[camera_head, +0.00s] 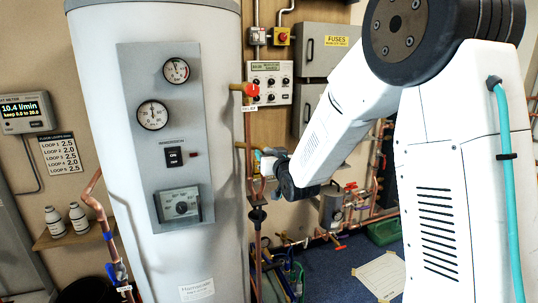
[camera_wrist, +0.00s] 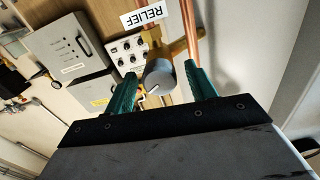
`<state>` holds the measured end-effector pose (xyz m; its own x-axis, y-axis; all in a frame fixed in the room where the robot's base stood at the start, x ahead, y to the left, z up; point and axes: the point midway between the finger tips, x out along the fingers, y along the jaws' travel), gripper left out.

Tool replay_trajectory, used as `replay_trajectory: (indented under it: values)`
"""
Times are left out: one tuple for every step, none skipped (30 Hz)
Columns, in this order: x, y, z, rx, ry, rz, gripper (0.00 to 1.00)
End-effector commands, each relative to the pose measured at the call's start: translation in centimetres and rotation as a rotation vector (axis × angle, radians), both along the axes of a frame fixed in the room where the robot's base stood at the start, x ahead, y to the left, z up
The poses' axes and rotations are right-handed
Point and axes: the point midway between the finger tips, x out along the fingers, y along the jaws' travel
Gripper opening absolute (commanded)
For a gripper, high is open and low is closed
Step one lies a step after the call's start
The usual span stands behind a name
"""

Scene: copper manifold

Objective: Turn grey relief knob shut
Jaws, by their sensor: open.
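The grey relief knob (camera_wrist: 160,76) shows in the wrist view, round, with a white pointer line toward the lower left of its face. It sits on a brass fitting (camera_wrist: 178,47), by an upside-down white RELIEF label (camera_wrist: 143,16). My gripper (camera_wrist: 161,82) is open, with one green finger on each side of the knob in the picture. I cannot tell whether either finger touches it. In the head view my gripper (camera_head: 268,164) is beside the cylinder's right edge, below the RELIEF label (camera_head: 250,108); I cannot make out the grey knob there.
A white cylinder (camera_head: 220,245) with gauges stands at the left. Copper pipes (camera_head: 248,130) run along its right side. A control panel (camera_head: 270,82) and a grey fuse box (camera_head: 325,50) hang on the wall behind. More pipes and red-handled valves (camera_head: 351,186) are lower right.

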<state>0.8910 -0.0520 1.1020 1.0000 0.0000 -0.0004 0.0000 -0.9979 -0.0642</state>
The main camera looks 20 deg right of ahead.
Motion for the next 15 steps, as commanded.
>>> replay_trajectory:
  values:
    - [0.30,0.00,0.01,0.000,0.000,0.000,0.56]
    - [0.40,0.00,0.03,0.000,-0.001,0.000,0.56]
    - [0.49,0.00,0.04,0.000,-0.001,0.000,0.56]
    - [0.52,0.00,0.05,0.000,-0.001,0.000,0.56]
    - [0.53,0.00,0.05,0.000,-0.001,0.000,0.56]
    - [0.53,0.00,0.05,0.000,-0.001,0.000,0.56]
    - [0.52,0.00,0.05,0.000,-0.001,0.000,0.56]
    - [0.51,0.00,0.05,0.000,-0.001,0.000,0.56]
    - [0.51,0.01,0.04,0.000,-0.001,0.000,0.56]
    - [0.50,0.01,0.04,0.000,-0.001,0.000,0.53]
    - [0.50,0.01,0.04,0.000,-0.001,0.000,0.45]
    - [0.50,0.02,0.04,0.000,-0.001,0.000,0.33]
    - [0.50,0.02,0.04,0.000,-0.001,0.000,0.25]
    - [0.50,0.02,0.04,0.000,0.000,0.000,0.17]
    - [0.49,0.02,0.03,0.000,0.000,0.000,0.11]
